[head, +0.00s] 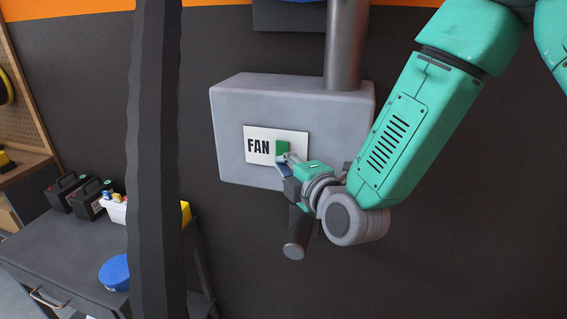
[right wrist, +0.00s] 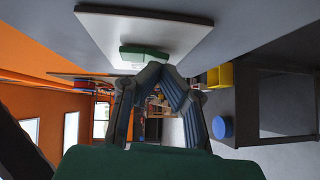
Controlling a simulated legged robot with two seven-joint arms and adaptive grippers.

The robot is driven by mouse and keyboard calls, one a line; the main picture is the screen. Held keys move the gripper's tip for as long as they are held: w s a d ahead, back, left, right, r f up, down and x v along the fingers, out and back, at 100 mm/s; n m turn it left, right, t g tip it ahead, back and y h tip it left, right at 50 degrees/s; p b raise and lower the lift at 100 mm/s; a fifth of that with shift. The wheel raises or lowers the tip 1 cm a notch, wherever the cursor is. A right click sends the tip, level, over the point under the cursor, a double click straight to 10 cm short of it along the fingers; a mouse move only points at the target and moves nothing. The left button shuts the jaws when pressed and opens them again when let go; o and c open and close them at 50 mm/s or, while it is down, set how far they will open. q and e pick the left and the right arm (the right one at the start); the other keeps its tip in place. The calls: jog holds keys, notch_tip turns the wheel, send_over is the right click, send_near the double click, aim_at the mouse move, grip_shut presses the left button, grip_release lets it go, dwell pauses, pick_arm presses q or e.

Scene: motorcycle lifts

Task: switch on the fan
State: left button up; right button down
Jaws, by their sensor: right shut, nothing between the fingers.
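A grey wall box (head: 235,105) carries a white plate (head: 257,150) with the word FAN and a green switch (head: 282,147) at its right. My right gripper (head: 284,158) is shut and empty, its tips at the lower edge of the green switch. In the right wrist view, the shut fingertips of my right gripper (right wrist: 163,68) are just below the green switch (right wrist: 145,53) on the white plate (right wrist: 150,27). I cannot tell whether they touch it. The fingertips partly cover the switch in the head view. My left gripper is not in view.
A dark vertical post (head: 154,160) stands left of the box. A grey workbench (head: 60,250) at the lower left holds black cases (head: 88,196), a white bin (head: 115,209) and a blue round object (head: 115,272). A pipe (head: 345,45) rises from the box. The wall right of it is bare.

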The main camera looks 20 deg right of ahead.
jog(key=shift+w+b, duration=0.15)
jog(key=shift+b, duration=0.2)
jog(key=v, duration=0.7)
jog(key=shift+f, duration=0.25)
dwell(0.4)
